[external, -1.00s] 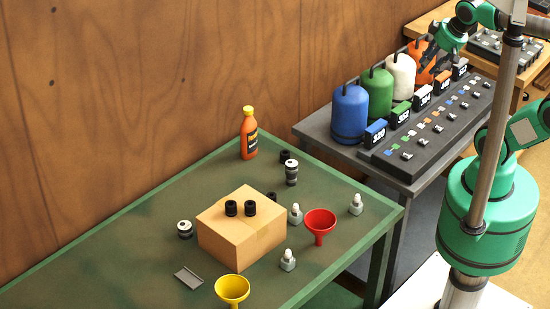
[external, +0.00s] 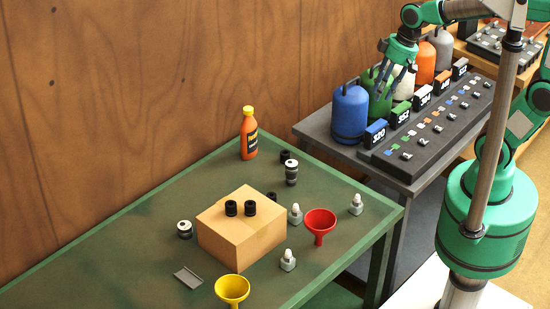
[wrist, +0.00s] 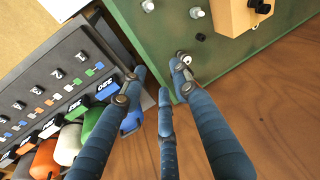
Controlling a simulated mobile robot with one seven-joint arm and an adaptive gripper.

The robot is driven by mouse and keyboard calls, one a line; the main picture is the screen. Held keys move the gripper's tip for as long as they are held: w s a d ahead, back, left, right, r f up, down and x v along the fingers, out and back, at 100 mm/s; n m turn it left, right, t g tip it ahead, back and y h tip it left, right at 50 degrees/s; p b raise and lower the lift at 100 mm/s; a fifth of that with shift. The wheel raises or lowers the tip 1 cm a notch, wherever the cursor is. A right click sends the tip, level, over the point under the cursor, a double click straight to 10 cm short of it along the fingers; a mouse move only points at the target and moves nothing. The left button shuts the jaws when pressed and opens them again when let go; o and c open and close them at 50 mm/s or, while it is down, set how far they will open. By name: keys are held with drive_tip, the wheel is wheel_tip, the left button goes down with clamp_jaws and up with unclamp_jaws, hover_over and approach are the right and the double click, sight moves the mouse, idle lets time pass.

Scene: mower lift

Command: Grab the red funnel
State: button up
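The red funnel (external: 320,218) stands upright, wide mouth up, on the green table (external: 140,219) near its right edge, right of the cardboard box. It is not visible in the wrist view. My gripper (external: 391,84) is high above the grey bench, near the green canister, well up and right of the funnel. In the wrist view its three blue fingers (wrist: 158,82) are spread with nothing between them.
The cardboard box (external: 238,235) carries black caps. Small grey-white bottles (external: 288,260) flank the funnel. A yellow funnel (external: 232,289) stands at the front and an orange bottle (external: 249,135) at the back. A blue canister (external: 350,112) and others line the grey bench (external: 318,131).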

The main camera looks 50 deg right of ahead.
drive_tip(key=w+a+f+n+g+y+b, duration=0.1)
drive_tip(key=w+a+f+n+g, duration=0.2)
drive_tip(key=a+f, duration=0.85)
drive_tip(key=g+y+b, duration=0.1)
drive_tip(key=g, duration=0.1)
approach(321, 221)
drive_tip(key=shift+w+d+r, duration=0.35)
drive_tip(key=shift+d+r, duration=0.1)
drive_tip(key=shift+r, duration=0.15)
drive_tip(key=shift+w+d+r, duration=0.35)
drive_tip(key=shift+d+r, duration=0.15)
drive_tip(key=shift+r, duration=0.15)
drive_tip(key=shift+f, duration=0.1)
drive_tip(key=b+x, duration=0.2)
drive_tip(key=x, duration=0.6)
drive_tip(key=shift+s, duration=0.15)
drive_tip(key=shift+a+f, duration=0.1)
drive_tip(key=shift+f, duration=0.1)
drive_tip(key=shift+s+b+x, duration=0.1)
drive_tip(key=shift+b+x, duration=0.35)
drive_tip(key=shift+x, duration=0.85)
drive_tip(key=shift+s+b+x, duration=0.15)
drive_tip(key=shift+b+x, duration=0.3)
drive_tip(key=shift+x, duration=0.85)
drive_tip(key=shift+r, duration=0.15)
